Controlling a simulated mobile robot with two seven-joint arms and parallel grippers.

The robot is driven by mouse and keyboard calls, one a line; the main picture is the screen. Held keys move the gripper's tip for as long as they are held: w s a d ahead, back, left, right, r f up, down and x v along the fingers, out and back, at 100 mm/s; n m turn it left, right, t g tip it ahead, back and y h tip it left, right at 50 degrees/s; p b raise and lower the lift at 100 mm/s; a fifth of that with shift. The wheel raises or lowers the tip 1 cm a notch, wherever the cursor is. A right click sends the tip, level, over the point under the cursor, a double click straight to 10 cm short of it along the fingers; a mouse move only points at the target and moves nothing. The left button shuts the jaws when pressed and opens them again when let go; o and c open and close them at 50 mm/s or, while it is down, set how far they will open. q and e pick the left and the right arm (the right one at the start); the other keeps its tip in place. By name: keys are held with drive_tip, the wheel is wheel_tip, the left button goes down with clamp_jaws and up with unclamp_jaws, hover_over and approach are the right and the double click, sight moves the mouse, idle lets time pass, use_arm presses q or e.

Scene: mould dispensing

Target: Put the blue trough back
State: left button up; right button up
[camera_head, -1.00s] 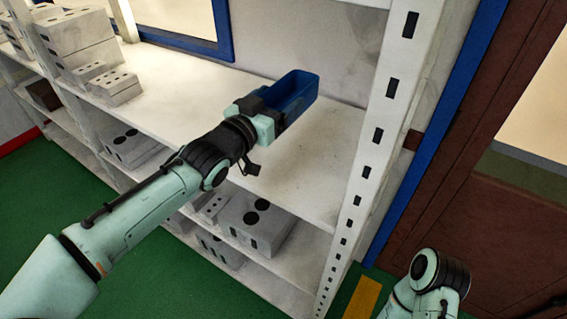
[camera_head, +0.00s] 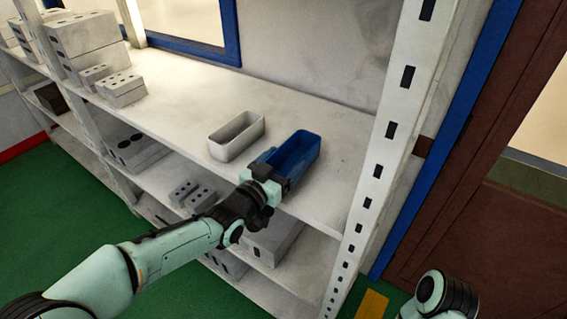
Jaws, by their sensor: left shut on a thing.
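The blue trough (camera_head: 297,155) is an open, long box at the right part of the white shelf's top board (camera_head: 330,195). My left gripper (camera_head: 272,178) is shut on its near end, at the board's front edge. The trough looks upright and on or just above the board; I cannot tell if it touches. A white trough (camera_head: 237,136) of similar shape stands just left of it on the same board. At the lower right, part of my right arm shows, but its gripper is out of view.
White blocks with holes (camera_head: 119,87) stand at the shelf's left. More grey blocks (camera_head: 193,194) lie on the lower boards. The slotted white post (camera_head: 378,170) rises close to the right of the blue trough. The board behind and left of the white trough is clear.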

use_arm(q)
drive_tip(key=o, duration=0.7)
drive_tip(key=shift+f, duration=0.2)
drive_tip(key=o, duration=0.3)
drive_tip(key=shift+r, duration=0.1)
